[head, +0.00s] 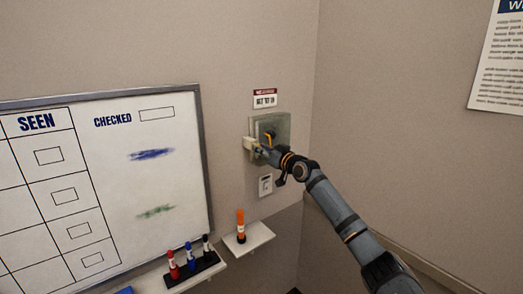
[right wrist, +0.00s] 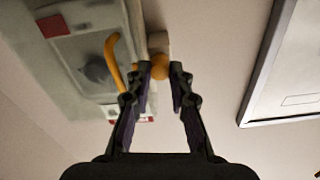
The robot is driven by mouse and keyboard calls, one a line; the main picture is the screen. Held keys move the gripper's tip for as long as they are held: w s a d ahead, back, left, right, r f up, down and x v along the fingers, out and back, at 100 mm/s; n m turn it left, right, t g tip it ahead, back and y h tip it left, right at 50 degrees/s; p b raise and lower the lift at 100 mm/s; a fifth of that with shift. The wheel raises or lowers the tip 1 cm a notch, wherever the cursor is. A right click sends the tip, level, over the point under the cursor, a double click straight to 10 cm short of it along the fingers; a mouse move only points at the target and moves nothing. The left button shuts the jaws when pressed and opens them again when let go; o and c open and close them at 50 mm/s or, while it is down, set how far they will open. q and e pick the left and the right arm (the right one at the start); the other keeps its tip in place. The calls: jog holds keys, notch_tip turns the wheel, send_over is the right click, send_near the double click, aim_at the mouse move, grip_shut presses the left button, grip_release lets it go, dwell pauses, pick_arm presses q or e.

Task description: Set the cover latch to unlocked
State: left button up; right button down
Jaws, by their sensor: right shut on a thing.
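A grey, see-through cover box (head: 284,127) is fixed on the wall near the corner. The cover latch (head: 249,143) is a pale block at the box's left edge; in the right wrist view it is the cream block (right wrist: 158,42) with an orange knob (right wrist: 160,66). My right gripper (head: 260,152) is at the latch, in front of the box's lower left. In the right wrist view its fingertips (right wrist: 161,75) are on either side of the orange knob, shut on it, and partly hide it. My left gripper is not in view.
A yellow handle (head: 268,139) shows behind the cover. A red-and-white label (head: 265,98) is above the box and a small white plate (head: 265,185) below. A whiteboard (head: 205,150) hangs to the left. An orange marker (head: 241,224) stands on a small shelf (head: 258,234) underneath.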

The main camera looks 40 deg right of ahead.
pick_arm(q)
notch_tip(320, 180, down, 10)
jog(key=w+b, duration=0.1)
jog(key=b, duration=0.8)
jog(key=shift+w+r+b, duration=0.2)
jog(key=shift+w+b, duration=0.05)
jog(key=shift+b, duration=0.1)
pick_arm(e)
jog(key=shift+n, duration=8.9)
jog(key=shift+r, duration=0.1)
